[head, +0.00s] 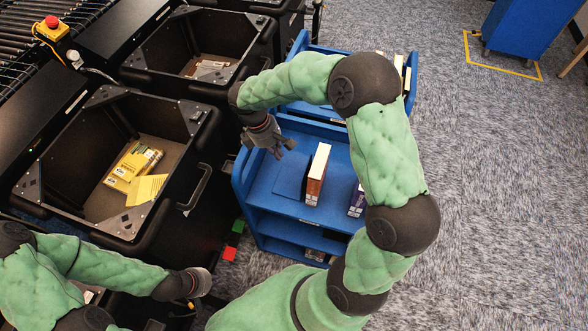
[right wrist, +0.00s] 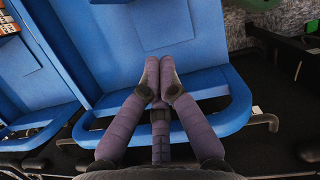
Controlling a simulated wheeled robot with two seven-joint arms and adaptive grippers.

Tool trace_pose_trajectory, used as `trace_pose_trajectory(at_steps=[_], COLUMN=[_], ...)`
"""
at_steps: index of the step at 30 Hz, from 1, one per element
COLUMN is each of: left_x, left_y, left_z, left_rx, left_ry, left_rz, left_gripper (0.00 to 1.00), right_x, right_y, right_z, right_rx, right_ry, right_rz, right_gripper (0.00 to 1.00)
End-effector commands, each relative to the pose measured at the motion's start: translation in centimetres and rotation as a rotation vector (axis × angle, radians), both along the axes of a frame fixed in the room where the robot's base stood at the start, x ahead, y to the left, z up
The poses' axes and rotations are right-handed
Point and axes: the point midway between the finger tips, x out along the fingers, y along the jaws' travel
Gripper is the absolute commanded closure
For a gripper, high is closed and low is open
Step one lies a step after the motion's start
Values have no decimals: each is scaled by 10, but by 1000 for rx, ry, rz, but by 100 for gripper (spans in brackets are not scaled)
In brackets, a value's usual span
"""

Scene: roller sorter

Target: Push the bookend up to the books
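An orange and white book (head: 318,172) stands upright on the blue cart's top shelf (head: 283,207). A thin dark upright piece (head: 306,178), which looks like the bookend, stands close to its left side; I cannot tell if they touch. A purple book (head: 357,200) is further right, partly hidden by my right arm. My right gripper (head: 276,147) is above the shelf's left part, left of the dark piece and apart from it. In the right wrist view its fingertips (right wrist: 159,72) are together, with nothing between them. My left gripper (head: 200,282) is low at the left, away from the cart.
Black bins (head: 192,137) stand left of the cart, one holding yellow packages (head: 133,166). The cart's raised blue rim (head: 239,176) runs along its left end and also shows in the right wrist view (right wrist: 236,104).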

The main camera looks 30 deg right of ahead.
Motion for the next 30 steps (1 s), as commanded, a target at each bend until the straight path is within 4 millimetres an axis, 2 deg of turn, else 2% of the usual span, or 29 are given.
trace_pose_trajectory(at_steps=[5, 18, 24, 30], left_x=[0, 0, 0, 0], left_y=[0, 0, 0, 0], left_z=[-4, -26, -29, -31], left_rx=[0, 0, 0, 0], left_ry=[-1, 0, 0, -1], left_rz=[0, 0, 0, 0], left_gripper=[100, 100, 100, 100], right_x=[-4, -19, -35, -42], right_y=[-5, -22, -44, -53], right_z=[-19, -97, -94, -93], right_rx=[0, 0, 0, 1], right_ry=[3, 4, -1, -1], right_rz=[0, 0, -3, -1], right_gripper=[100, 100, 100, 100])
